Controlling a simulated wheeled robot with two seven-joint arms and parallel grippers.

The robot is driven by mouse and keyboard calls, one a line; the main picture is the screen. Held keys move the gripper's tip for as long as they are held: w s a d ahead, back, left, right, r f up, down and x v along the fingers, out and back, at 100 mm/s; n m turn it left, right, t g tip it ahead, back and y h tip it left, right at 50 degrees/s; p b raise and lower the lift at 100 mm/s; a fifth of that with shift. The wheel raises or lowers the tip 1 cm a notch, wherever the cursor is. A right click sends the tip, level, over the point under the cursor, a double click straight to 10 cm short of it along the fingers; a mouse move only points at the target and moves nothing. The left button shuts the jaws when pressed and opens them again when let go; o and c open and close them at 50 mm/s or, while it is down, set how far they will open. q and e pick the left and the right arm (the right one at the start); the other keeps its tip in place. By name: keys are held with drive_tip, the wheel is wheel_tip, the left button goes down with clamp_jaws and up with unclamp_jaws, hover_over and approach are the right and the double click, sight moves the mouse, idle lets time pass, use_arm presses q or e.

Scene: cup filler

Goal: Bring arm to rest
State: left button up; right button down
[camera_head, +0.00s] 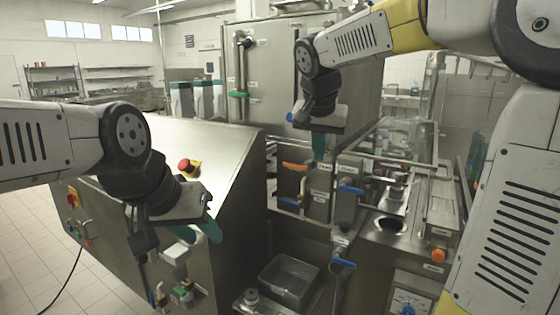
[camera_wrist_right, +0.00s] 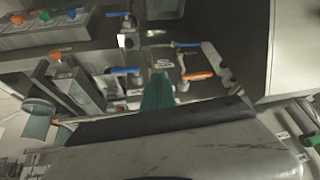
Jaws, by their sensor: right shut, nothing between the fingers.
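My right arm comes in from the upper right. Its gripper (camera_head: 319,146) hangs pointing down in front of the steel machine, above the orange-handled and blue-handled valves. Its teal fingers are shut with nothing between them. In the right wrist view the teal fingers (camera_wrist_right: 158,92) show together, with valves and pipework beyond. My left arm comes in from the left. Its gripper (camera_head: 210,229) points down beside the sloping steel cabinet. The wrist partly hides its fingers, so its opening cannot be made out.
The sloping steel cabinet (camera_head: 225,145) carries a red emergency button (camera_head: 189,167). An orange valve handle (camera_head: 295,166) and a blue valve handle (camera_head: 351,190) stick out below my right gripper. A steel basin (camera_head: 290,278) sits low at the front. Tiled floor lies free at left.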

drive_tip(key=s+d+f+n+y, duration=0.1)
drive_tip(key=s+f, duration=0.3)
drive_tip(key=s, duration=0.6)
drive_tip(key=s+d+f+n+y, duration=0.2)
drive_tip(key=s+d+f+n, duration=0.1)
drive_tip(key=s, duration=0.8)
drive_tip(key=shift+s+d+f+t, duration=0.3)
drive_tip(key=shift+d+f+t, duration=0.1)
drive_tip(key=shift+f, duration=0.3)
